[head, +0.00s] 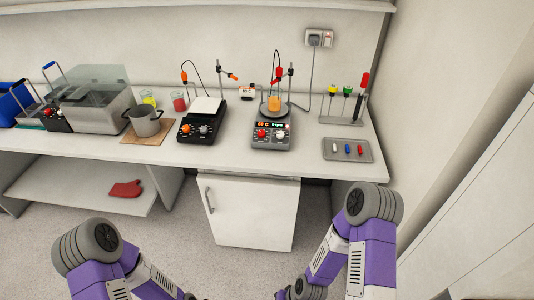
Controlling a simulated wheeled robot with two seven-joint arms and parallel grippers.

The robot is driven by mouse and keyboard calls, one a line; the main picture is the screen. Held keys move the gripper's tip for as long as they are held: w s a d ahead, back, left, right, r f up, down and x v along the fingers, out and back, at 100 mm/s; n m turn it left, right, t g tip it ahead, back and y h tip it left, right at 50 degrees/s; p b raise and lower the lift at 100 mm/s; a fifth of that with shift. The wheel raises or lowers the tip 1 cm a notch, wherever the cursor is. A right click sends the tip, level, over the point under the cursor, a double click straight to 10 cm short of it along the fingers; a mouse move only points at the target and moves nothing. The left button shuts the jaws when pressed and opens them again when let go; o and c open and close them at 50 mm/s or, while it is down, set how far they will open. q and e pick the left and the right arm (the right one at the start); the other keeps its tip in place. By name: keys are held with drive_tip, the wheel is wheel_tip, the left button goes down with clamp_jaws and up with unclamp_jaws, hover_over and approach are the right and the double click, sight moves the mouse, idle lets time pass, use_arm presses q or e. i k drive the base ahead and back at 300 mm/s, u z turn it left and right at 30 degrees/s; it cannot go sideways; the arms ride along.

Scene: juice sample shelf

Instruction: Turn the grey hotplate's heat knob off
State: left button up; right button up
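The grey hotplate (271,143) stands on the bench right of centre, with a lit display on its front. Below the display are a red knob (261,134) and a paler knob (280,134); their markings are too small to read. A beaker of orange liquid (274,103) stands on its round plate. Both of my purple arms are low in the view, in front of the bench and well apart from the hotplate. Neither gripper shows clearly; both seem to be below the picture's lower edge.
A black hotplate (200,129) with an orange knob stands to the left. A metal pot (145,122), beakers and a clear-lidded bath (95,105) are further left. A grey tray (347,150) and a rack (340,120) are right. The bench's front strip is clear.

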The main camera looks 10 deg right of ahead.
sight(261, 134)
drive_tip(key=z, duration=1.1)
drive_tip(key=k, duration=0.1)
drive_tip(key=u, duration=2)
drive_tip(key=i, duration=0.8)
drive_tip(key=z, duration=0.2)
